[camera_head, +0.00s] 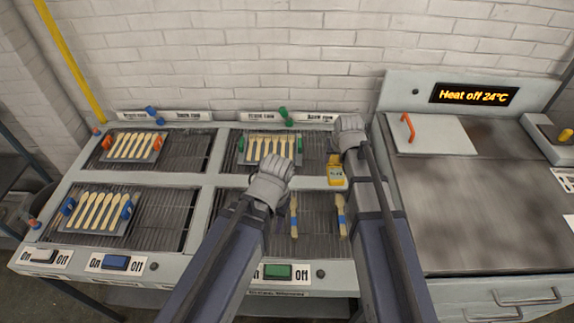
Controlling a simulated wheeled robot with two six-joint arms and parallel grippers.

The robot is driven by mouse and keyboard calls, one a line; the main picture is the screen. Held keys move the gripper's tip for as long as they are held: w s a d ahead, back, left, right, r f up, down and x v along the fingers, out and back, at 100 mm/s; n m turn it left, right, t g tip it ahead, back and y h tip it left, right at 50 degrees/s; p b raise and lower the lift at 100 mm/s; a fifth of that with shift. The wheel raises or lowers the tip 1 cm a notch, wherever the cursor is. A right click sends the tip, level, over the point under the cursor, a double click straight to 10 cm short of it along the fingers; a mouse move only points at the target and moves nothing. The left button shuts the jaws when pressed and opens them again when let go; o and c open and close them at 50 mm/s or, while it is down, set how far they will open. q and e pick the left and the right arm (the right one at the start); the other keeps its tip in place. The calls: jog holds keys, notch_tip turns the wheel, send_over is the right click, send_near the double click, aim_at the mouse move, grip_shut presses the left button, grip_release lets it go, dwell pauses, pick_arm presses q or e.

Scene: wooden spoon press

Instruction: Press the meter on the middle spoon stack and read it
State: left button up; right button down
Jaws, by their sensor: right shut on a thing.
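Wooden spoon stacks lie in trays on the slatted racks: one with orange clips (133,147) at the back left, one with blue clips (96,212) at the front left, one with green clips (267,149) at the back middle. Two wooden pieces with blue bands (294,216) (341,216) show at the front right rack, partly behind my arms. My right gripper (345,152) is shut on the yellow meter (335,174), above the right racks; its small display is too small to read. My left gripper (270,186) is just in front of the green-clipped stack; its fingers are hidden.
The grey bench frame (207,185) divides the racks, with On/Off switches (116,262) along the front. To the right stands a hot plate (475,205) with a display (474,94) reading "Heat off 24°C" and a white plate with an orange handle (408,127). A brick wall is behind.

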pick_arm(q)
notch_tip(320, 180, down, 2)
jog(key=shift+b, duration=0.75)
pick_arm(e)
jog(key=s+a+f, duration=0.1)
jog(key=s+a, duration=0.1)
jog(key=a, duration=1.1)
jog(key=shift+s+a+f, duration=0.3)
jog(key=shift+f, duration=0.1)
pick_arm(q)
jog(key=shift+f, duration=0.1)
pick_arm(e)
jog(key=shift+f, duration=0.15)
pick_arm(q)
notch_tip(320, 180, down, 7)
jog(key=b, duration=0.7)
pick_arm(e)
notch_tip(320, 180, down, 7)
jog(key=shift+r, duration=0.1)
jog(key=c, duration=0.8)
grip_release()
jog(key=shift+c, duration=0.2)
grip_shut()
pick_arm(q)
jog(key=shift+f+b, duration=0.3)
jog(key=shift+b, duration=0.1)
pick_arm(e)
jog(key=shift+f, duration=0.35)
